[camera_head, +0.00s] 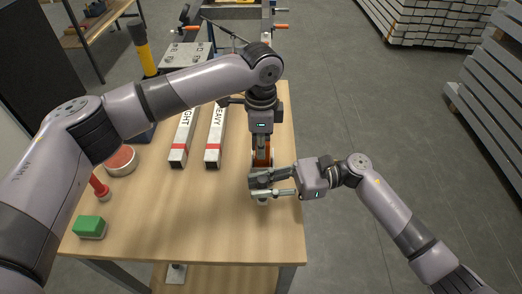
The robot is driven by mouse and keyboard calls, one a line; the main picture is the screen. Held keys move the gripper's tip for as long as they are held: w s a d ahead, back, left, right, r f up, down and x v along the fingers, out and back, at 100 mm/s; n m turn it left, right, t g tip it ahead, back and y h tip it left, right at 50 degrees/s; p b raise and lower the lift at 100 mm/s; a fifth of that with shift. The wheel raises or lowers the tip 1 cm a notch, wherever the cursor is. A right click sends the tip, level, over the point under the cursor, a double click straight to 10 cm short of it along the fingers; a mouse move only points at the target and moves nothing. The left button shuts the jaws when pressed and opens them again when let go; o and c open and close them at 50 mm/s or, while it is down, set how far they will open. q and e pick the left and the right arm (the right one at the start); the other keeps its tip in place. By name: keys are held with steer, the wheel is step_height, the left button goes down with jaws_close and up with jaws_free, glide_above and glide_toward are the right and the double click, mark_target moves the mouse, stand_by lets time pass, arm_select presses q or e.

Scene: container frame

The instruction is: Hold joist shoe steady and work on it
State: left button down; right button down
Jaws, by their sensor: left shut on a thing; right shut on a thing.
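My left gripper (262,140) points down near the right edge of the wooden table. It is shut on an orange-brown piece, mostly hidden by the fingers; I cannot tell which piece this is. My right gripper (272,185) reaches in from the right, just nearer than the left one, and is shut on a small grey metal piece (261,199). This looks like the joist shoe, but the fingers cover most of it. The two grippers are very close together. I cannot tell whether the two held pieces touch.
The wooden table (190,230) is bare in front. Two steel tubes (183,140) (215,140) lie left of the grippers. A round red-topped item (121,160), a red-handled stamp (99,186) and a green block (89,227) stand at the left. Stacked metal profiles (430,20) lie beyond.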

mark_target(261, 163)
arm_select(q)
steer(key=shift+f, duration=0.95)
steer(key=shift+f, duration=0.1)
steer(key=shift+s+a+f, duration=0.15)
steer(key=shift+s+f, duration=0.05)
steer(key=shift+f, duration=0.45)
arm_select(e)
steer(key=shift+s+a+r, duration=0.15)
steer(key=shift+s+r, duration=0.1)
steer(key=shift+s, duration=0.05)
arm_select(q)
steer(key=c, duration=2)
jaws_free()
steer(key=o, duration=0.4)
steer(key=shift+w+d+f, duration=0.1)
steer(key=shift+d, duration=0.1)
arm_select(e)
steer(key=shift+w+d+f, duration=0.15)
steer(key=shift+w+d, duration=0.05)
steer(key=shift+w, duration=0.05)
arm_select(q)
steer(key=shift+r, duration=0.25)
arm_select(e)
steer(key=shift+w, duration=0.1)
